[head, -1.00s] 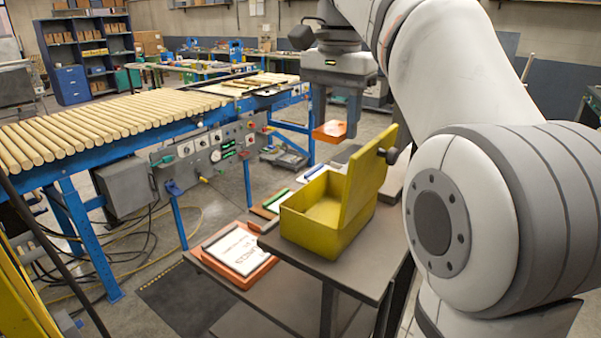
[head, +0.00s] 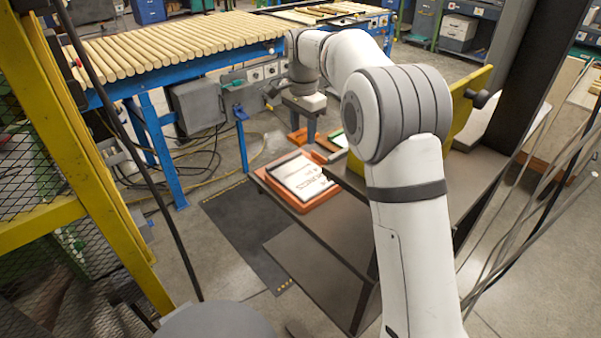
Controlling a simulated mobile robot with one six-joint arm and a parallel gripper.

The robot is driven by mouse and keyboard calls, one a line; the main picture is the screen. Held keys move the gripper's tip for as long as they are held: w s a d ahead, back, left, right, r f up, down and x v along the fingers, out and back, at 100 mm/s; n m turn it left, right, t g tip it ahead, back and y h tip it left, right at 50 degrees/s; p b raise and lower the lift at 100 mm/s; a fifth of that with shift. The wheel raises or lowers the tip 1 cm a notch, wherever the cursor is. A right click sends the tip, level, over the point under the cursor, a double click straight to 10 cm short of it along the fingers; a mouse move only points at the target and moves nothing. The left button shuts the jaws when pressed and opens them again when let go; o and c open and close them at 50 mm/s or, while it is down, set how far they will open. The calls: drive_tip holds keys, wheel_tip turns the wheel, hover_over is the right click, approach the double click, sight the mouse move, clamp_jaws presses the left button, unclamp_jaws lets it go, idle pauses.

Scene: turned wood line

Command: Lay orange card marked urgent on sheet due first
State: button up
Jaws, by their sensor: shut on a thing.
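My gripper (head: 304,122) hangs below the wrist, just beyond the near board, and is shut on the orange card (head: 297,136). The card is small here and partly covered by the fingers; its marking cannot be read. A white sheet (head: 302,178) with dark writing lies on an orange board (head: 272,180) at the table's left end, closer to me than the gripper. The writing is too small to read, so I cannot tell whether it is the due-first sheet. Another sheet with a green edge (head: 338,141) shows behind, partly hidden by my arm.
The dark table (head: 345,215) carries the boards. A blue-framed conveyor with wooden rods (head: 180,50) runs behind. A yellow frame (head: 95,150) stands at left; a dark post is at right.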

hover_over(299, 173)
wheel_tip(299, 173, down, 7)
drive_tip(key=shift+r+p, duration=0.1)
drive_tip(key=shift+p, duration=0.25)
drive_tip(key=shift+f, duration=2.45)
drive_tip(key=o, duration=1)
drive_tip(key=shift+c, duration=0.2)
wheel_tip(299, 173, up, 12)
drive_tip(key=shift+r, duration=0.2)
